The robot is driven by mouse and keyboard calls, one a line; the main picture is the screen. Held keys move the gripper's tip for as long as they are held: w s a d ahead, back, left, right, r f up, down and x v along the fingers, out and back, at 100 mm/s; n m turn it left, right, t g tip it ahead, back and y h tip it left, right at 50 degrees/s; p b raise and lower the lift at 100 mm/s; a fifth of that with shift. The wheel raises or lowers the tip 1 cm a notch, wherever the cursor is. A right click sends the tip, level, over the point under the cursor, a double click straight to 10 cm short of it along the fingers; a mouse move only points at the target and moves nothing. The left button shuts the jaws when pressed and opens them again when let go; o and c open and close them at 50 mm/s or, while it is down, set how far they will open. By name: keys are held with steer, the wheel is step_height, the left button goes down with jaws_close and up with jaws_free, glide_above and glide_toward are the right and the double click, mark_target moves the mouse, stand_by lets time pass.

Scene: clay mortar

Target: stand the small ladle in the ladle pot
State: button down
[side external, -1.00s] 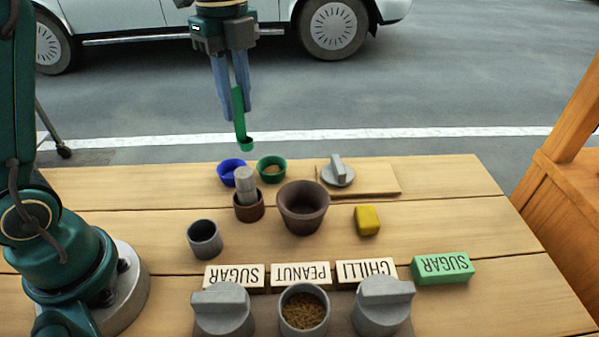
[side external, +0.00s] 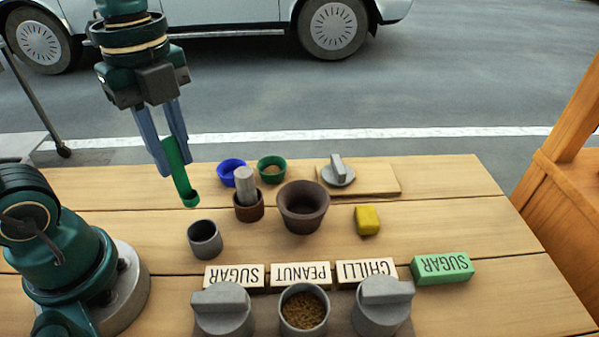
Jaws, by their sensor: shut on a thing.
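My gripper (side external: 167,138) is shut on the green small ladle (side external: 178,170), gripping its upper handle. The ladle hangs slightly tilted with its cup end down. It is in the air, to the left of and above a grey open cup (side external: 205,239) that looks like the ladle pot. The cup appears empty, though its inside is dark. The ladle's cup end appears apart from the pot's rim.
A brown mortar (side external: 303,207), a grey pestle (side external: 245,184) in a brown holder (side external: 249,208), blue (side external: 231,171) and green (side external: 271,169) bowls and a yellow block (side external: 367,220) stand nearby. Lettered blocks (side external: 301,275) and grey jars (side external: 222,311) line the front.

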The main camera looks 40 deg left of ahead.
mark_target(185, 191)
steer(key=shift+f, duration=4.45)
steer(key=c, duration=0.7)
jaws_free()
steer(key=shift+o, duration=0.2)
steer(key=shift+r, duration=0.1)
steer(key=shift+r, duration=2.45)
